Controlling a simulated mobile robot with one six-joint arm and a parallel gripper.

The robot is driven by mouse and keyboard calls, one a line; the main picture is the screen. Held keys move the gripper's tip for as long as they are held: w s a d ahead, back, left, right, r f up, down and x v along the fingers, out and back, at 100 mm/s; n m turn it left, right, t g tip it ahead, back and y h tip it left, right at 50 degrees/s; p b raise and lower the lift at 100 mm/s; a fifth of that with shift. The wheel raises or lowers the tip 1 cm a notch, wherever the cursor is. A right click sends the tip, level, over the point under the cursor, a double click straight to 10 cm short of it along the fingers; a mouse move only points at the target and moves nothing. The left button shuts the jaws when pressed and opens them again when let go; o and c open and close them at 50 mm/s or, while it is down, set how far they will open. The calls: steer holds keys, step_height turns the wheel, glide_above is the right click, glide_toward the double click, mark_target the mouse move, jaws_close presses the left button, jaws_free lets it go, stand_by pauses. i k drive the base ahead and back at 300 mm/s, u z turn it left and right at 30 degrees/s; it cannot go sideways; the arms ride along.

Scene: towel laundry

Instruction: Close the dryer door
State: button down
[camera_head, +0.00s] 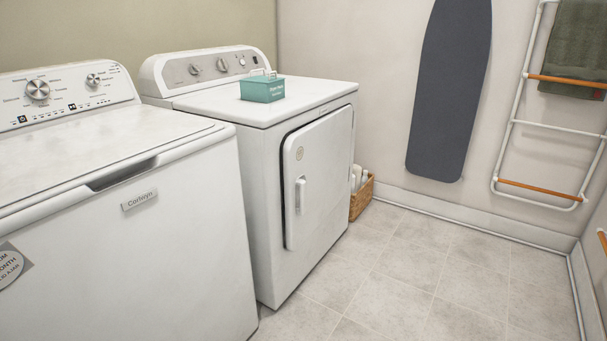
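The white dryer (262,180) stands in the middle of the head view, to the right of the washer. Its door (325,165) is a white panel on the front face, with a pale vertical handle (300,196) near its left edge and a small round sticker above the handle. The door lies close to the front face and nearly parallel to it. A dark line runs along its top and upper left edge, and its edge stands out a little from the body. I cannot tell whether it is fully shut or slightly ajar. My gripper is not in view.
A white washer (180,230) fills the left. A teal box (262,90) sits on the dryer top. A wicker basket (361,198) with bottles stands beyond the dryer. An ironing board (450,95) and towel rack (515,122) are at the wall. The tiled floor (420,270) is clear.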

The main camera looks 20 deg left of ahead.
mark_target(316, 157)
steer(key=z, duration=0.05)
steer(key=k, duration=1.3)
steer(key=u, duration=0.35)
steer(key=i, duration=0.6)
steer(key=u, duration=0.6)
steer(key=i, duration=1.3)
steer(key=u, duration=0.05)
